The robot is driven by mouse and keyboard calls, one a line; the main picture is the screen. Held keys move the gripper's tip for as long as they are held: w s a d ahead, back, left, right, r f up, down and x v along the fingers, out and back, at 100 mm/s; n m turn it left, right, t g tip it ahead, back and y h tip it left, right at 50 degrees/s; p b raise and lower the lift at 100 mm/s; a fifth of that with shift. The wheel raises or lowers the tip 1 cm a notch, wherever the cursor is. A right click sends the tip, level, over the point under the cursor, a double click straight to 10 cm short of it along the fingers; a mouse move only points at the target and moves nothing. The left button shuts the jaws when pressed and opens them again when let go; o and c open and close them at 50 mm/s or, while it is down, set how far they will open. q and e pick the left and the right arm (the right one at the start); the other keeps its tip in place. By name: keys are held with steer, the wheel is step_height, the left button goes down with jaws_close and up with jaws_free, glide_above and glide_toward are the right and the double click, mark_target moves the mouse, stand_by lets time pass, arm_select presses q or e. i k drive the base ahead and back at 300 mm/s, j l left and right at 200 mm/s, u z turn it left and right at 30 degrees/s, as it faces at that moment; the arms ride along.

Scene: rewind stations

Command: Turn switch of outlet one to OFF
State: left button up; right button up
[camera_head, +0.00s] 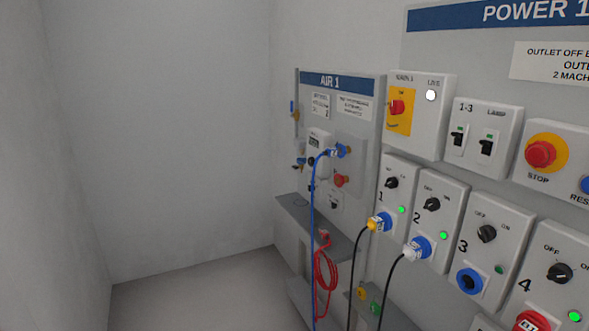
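Outlet one (386,222) is a pale grey box marked 1 on the power panel, in the head view right of the middle. Its black rotary switch (391,183) sits near the top; its small position labels are too small to read surely. A green lamp (402,210) below the switch is lit. A yellow and blue plug (378,223) with a black cable is in its socket. Neither of my grippers shows in this view.
Outlets two (432,222), three (480,244) and four (550,283) follow to the right. Above are a main isolator box (419,90) and a red stop button (540,153). The AIR 1 panel (363,115) with blue and red hoses stands to the left. The floor at left is clear.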

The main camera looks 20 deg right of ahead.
mark_target(391, 183)
steer(key=i+j, duration=0.1)
steer(key=i, duration=0.55)
steer(key=i+j+z, duration=0.1)
steer(key=i, duration=0.55)
steer(key=i+j+z, duration=0.1)
steer(key=i+z, duration=0.2)
steer(key=z, duration=0.2)
steer(key=i+j+z, duration=0.25)
steer(key=z, duration=0.2)
steer(key=i+j+z, duration=0.3)
steer(key=z, duration=0.2)
steer(key=i+j+z, duration=0.2)
steer(key=j+z, duration=0.25)
